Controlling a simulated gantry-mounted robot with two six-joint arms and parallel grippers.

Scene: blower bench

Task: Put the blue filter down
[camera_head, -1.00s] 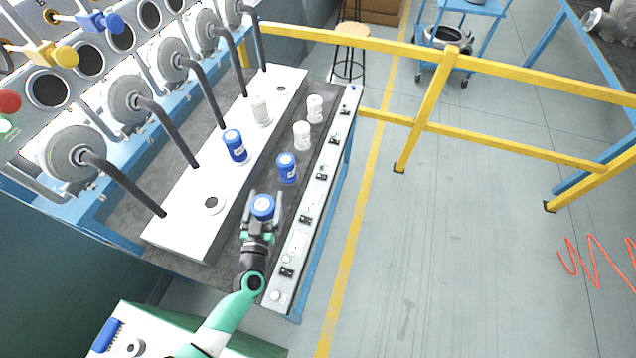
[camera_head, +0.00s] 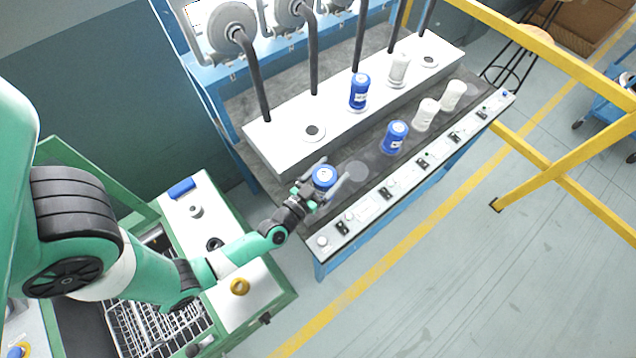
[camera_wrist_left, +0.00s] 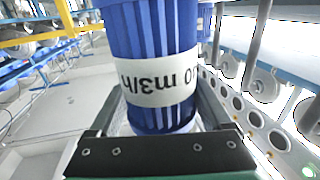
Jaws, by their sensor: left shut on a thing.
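My left gripper (camera_head: 322,186) is shut on a blue filter (camera_head: 324,176) near the close left end of the bench's dark strip. In the left wrist view the held filter (camera_wrist_left: 152,45) shows ribbed blue sides and a white printed label between the jaws. I cannot tell whether its base touches the bench. A pale round spot (camera_head: 356,172) lies bare on the dark strip just right of it. Another blue filter (camera_head: 395,138) stands farther along the strip. A third blue filter (camera_head: 358,91) stands on the white block (camera_head: 277,140). My right gripper is not in view.
White filters stand on the strip (camera_head: 425,115), (camera_head: 452,96) and on the block (camera_head: 399,69). The block has bare round holes (camera_head: 314,132), (camera_head: 429,62). Grey hoses (camera_head: 252,75) hang over it. A switch panel (camera_head: 408,172) edges the bench; a yellow rail (camera_head: 560,180) stands beyond.

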